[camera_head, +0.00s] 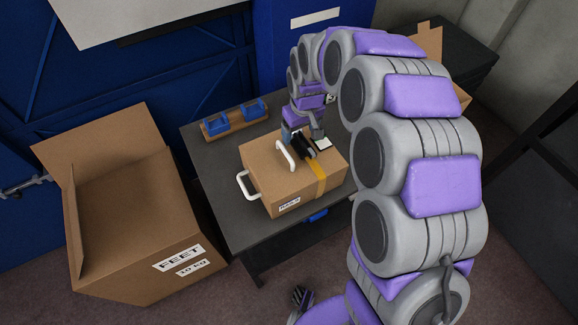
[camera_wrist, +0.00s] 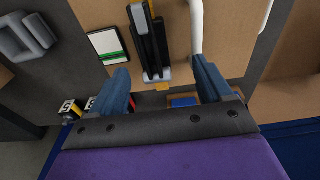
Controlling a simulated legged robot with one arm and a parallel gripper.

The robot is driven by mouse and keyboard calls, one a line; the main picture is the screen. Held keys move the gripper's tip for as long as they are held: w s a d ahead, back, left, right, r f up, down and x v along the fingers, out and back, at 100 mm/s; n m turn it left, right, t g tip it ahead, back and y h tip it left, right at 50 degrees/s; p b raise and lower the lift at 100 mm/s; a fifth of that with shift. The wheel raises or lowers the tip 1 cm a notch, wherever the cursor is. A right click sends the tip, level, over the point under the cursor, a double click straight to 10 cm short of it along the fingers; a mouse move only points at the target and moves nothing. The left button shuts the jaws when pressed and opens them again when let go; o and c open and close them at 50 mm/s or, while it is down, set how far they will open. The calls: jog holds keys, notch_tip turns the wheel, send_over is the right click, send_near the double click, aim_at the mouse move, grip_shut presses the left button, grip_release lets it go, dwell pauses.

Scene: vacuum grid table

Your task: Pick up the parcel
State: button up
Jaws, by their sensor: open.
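The parcel (camera_head: 262,168) is a closed brown cardboard box on the dark table. It has white handles on its top and left side, yellow tape and a printed label. A black grip-like piece (camera_head: 303,146) sits on its top; it also shows in the wrist view (camera_wrist: 150,42) beside a white handle (camera_wrist: 197,28). My gripper (camera_head: 300,134) is over the back part of the parcel's top. In the wrist view my gripper (camera_wrist: 160,66) has its two blue fingers spread apart, with nothing held. The black piece lies ahead, between the finger directions. Contact with it cannot be told.
The dark table (camera_head: 213,162) has bare room left of the parcel. A wooden board with blue holders (camera_head: 235,120) lies at its back left. A large open cardboard box (camera_head: 130,225) marked FEET stands left of the table. Blue cabinets (camera_head: 225,70) close off the back.

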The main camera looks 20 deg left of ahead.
aim_at(303, 141)
jog(key=shift+d+f, duration=0.4)
jog(key=f, duration=0.1)
jog(key=f+b, duration=0.1)
jog(key=f, duration=0.1)
jog(key=d+f+b, duration=0.1)
jog(key=shift+w+f, duration=0.15)
jog(key=shift+w, duration=0.1)
jog(key=shift+a+f, duration=0.2)
jog(key=shift+a, duration=0.6)
jog(key=shift+c, duration=0.7)
jog(key=shift+d+r, duration=0.15)
jog(key=shift+d, duration=0.55)
jog(key=c, duration=0.6)
jog(key=shift+a, duration=0.35)
grip_shut()
